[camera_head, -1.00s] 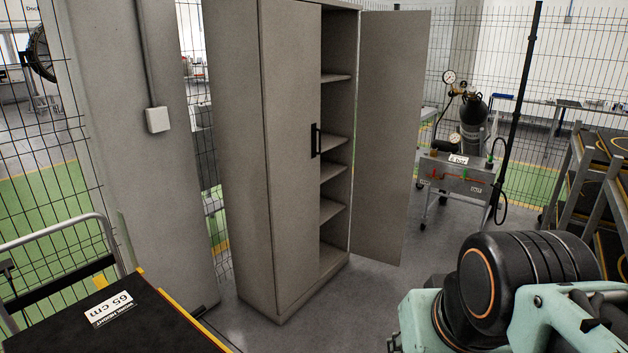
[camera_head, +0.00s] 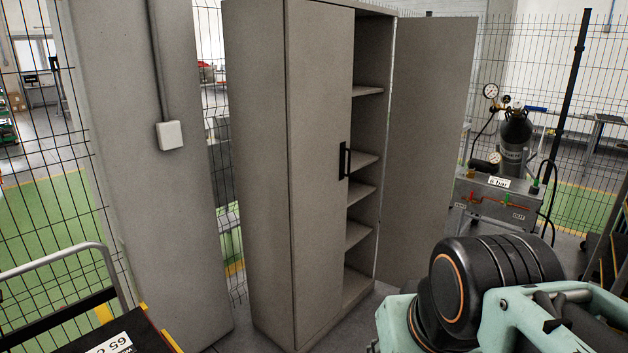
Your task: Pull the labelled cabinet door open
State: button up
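A tall grey cabinet (camera_head: 259,180) stands in the middle of the head view. Its right door (camera_head: 432,150) is swung wide open, and bare shelves (camera_head: 362,160) show behind it. Its left door (camera_head: 318,190) is shut, with a black bar handle (camera_head: 344,160) near its right edge. I see no label on either door. My arm shows at the lower right, in front of and to the right of the cabinet, apart from it. My gripper is not in the picture.
A black-topped cart with a "65 c…" sign (camera_head: 110,344) is at the lower left. A grey pillar with a white box (camera_head: 169,135) stands left of the cabinet. A gas bottle (camera_head: 514,140) on a wheeled unit (camera_head: 494,196) stands to the right. Wire fencing runs behind.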

aim_at(319, 37)
jog(key=i+l, duration=0.15)
jog(key=l, duration=0.15)
jog(key=i+l, duration=0.15)
jog(key=l, duration=0.15)
jog(key=i+l+u, duration=0.15)
jog(key=i+l, duration=0.45)
jog(key=i, duration=0.05)
